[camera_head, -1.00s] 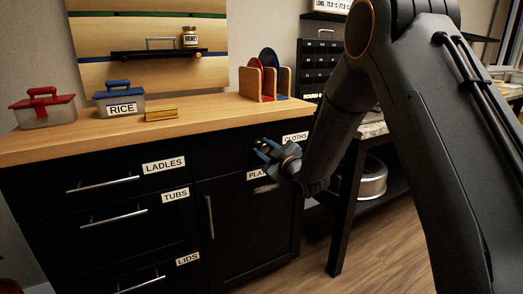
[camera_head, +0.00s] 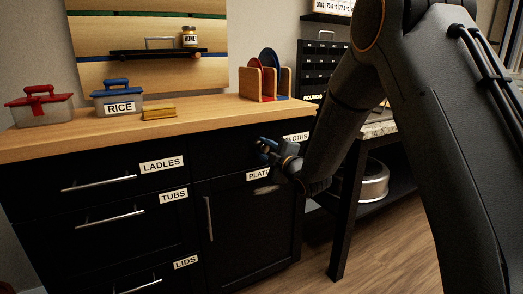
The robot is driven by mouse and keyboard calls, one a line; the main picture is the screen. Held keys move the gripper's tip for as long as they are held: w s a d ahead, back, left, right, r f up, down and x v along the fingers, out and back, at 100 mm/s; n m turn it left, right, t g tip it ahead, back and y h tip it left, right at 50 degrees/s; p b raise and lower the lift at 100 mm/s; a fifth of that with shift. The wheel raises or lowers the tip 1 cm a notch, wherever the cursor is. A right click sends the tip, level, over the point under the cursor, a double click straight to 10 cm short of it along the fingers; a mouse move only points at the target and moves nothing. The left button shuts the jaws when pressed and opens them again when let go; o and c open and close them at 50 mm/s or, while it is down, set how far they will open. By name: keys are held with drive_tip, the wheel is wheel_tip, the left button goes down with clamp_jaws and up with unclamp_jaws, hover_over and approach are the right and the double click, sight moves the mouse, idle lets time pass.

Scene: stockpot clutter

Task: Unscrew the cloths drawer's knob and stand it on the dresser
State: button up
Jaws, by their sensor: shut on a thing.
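The cloths drawer (camera_head: 228,150) is the black top-right drawer of the dresser. Its CLOTHS label (camera_head: 296,137) is partly covered by my arm. The wooden dresser top (camera_head: 205,115) is above the gripper.
On the dresser top stand a red-lidded box (camera_head: 40,107), a blue-lidded RICE box (camera_head: 118,98), a brass-coloured block (camera_head: 159,112) and a plate rack (camera_head: 265,82). The front middle of the top is clear. A side table holds a metal pot (camera_head: 374,182) on its lower shelf.

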drive_tip(key=n+b, duration=0.2)
drive_tip(key=n, duration=0.1)
drive_tip(key=shift+f, duration=0.1)
drive_tip(key=shift+n, duration=0.8)
drive_tip(key=n+b, duration=0.3)
drive_tip(key=n, duration=0.1)
drive_tip(key=shift+n, duration=0.3)
drive_tip(key=o, duration=1.2)
drive_tip(key=shift+o, duration=0.2)
